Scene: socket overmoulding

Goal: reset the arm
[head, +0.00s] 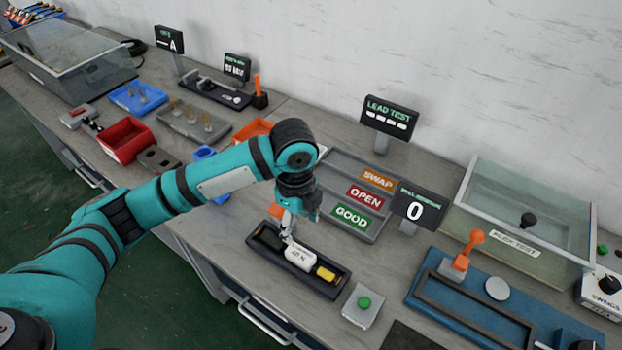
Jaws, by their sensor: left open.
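My left arm reaches in from the left over the bench. Its gripper (288,232) is open and points down at a dark tray (325,290). The fingertips are close to a white block marked with small text (300,257) in that tray; I cannot tell whether they touch it. A yellow piece (325,273) lies in the same tray at its right end. My right gripper is not in view.
A grey tray with SWAP, OPEN and GOOD labels (352,216) stands behind the gripper. A green-button box (362,305) is right of the dark tray. A blue fixture (465,312) and flex test tank (520,230) are farther right. A red bin (125,140) stands left.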

